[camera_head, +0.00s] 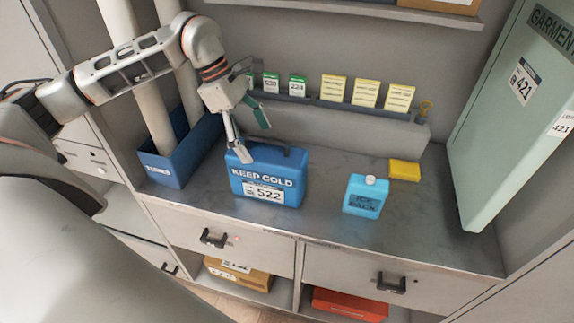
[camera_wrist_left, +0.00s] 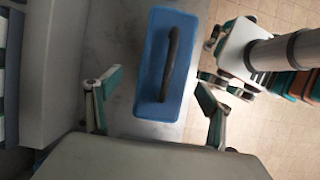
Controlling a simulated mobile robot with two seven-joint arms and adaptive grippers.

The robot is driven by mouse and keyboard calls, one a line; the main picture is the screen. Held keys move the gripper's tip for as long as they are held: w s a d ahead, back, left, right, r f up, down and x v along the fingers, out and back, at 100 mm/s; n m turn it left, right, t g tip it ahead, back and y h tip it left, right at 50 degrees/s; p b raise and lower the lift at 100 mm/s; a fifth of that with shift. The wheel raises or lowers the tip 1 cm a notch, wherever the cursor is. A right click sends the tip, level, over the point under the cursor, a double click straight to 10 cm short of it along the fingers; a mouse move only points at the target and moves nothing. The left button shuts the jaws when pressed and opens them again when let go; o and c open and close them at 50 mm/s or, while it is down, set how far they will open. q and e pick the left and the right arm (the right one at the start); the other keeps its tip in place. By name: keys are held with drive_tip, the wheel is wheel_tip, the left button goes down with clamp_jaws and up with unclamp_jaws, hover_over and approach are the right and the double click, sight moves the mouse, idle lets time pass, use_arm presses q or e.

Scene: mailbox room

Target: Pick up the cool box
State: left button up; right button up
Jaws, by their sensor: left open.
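The cool box (camera_head: 267,180) is a blue case marked KEEP COLD and 522, with a dark handle on top. It stands upright on the grey counter. My left gripper (camera_head: 247,138) is open and empty, above and at the left end of the box. In the left wrist view the box (camera_wrist_left: 153,95) shows from above with its dark handle (camera_wrist_left: 170,65). The fingers of the left gripper (camera_wrist_left: 152,98) are spread wide to either side of it, apart from the handle. My right gripper is not seen in the head view.
A blue bin (camera_head: 163,166) with pale tubes stands left of the box. A ledge with yellow and green cards (camera_head: 364,93) runs behind. A tall green garment case (camera_head: 508,120) leans at right.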

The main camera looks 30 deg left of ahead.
sight(266, 164)
use_arm(q)
drive_tip(key=f, duration=0.2)
drive_tip(key=shift+s+d+f, duration=0.25)
drive_tip(key=shift+d+f, duration=0.05)
drive_tip(key=shift+f, duration=0.1)
drive_tip(key=shift+x, duration=2.7)
drive_tip(key=c, duration=1.9)
